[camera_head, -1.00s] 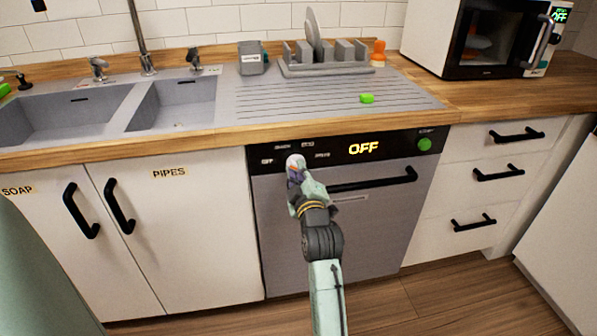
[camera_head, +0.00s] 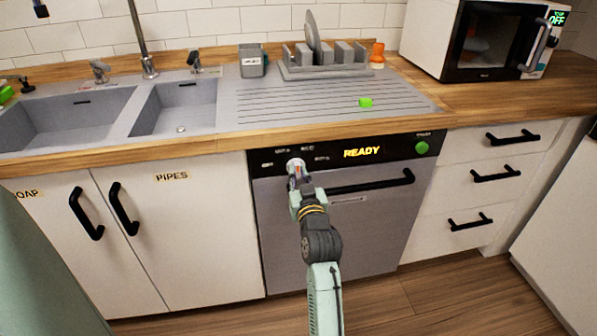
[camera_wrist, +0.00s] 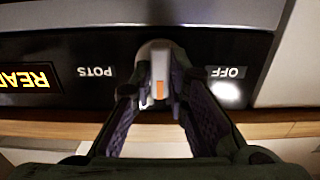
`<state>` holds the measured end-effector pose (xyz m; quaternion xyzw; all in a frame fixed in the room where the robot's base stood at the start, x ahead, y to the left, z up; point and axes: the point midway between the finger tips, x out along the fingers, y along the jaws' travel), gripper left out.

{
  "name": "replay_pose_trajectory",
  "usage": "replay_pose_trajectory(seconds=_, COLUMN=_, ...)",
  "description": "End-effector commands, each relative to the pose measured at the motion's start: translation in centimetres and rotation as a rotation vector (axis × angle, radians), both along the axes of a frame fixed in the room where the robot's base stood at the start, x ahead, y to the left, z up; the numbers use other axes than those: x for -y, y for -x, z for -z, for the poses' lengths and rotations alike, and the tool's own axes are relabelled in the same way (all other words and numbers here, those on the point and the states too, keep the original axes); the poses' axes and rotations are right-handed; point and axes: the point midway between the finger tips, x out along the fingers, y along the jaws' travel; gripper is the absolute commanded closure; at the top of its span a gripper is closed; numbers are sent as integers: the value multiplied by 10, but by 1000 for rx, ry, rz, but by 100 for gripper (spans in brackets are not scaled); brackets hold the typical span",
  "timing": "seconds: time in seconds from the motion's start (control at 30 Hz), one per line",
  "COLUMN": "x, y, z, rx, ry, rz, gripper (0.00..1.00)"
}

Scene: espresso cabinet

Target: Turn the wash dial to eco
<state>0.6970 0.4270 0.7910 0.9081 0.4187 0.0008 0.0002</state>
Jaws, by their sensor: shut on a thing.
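The wash dial (camera_head: 296,162) is a pale round knob on the black control strip of the dishwasher (camera_head: 330,235). My gripper (camera_head: 297,174) reaches it from the front and is shut on it. In the wrist view, which is upside down, the dial (camera_wrist: 156,62) sits between the two fingers of my gripper (camera_wrist: 160,85). An orange mark on the dial points down in that picture. The labels OFF (camera_wrist: 226,72) and POTS (camera_wrist: 97,71) lie on either side. The display (camera_head: 361,152) reads READY.
A green round button (camera_head: 421,148) is at the strip's right end. The black door handle (camera_head: 370,183) runs just right of my gripper. The wooden counter edge (camera_head: 220,145) overhangs above. A sink (camera_head: 75,115), dish rack (camera_head: 325,70) and microwave (camera_head: 490,40) stand above.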

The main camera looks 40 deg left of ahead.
Motion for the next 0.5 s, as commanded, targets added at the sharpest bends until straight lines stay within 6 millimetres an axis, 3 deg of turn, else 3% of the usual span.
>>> replay_pose_trajectory(seconds=0.5, x=0, y=0, z=-2, rx=-274, ry=-234, rz=0, gripper=100)
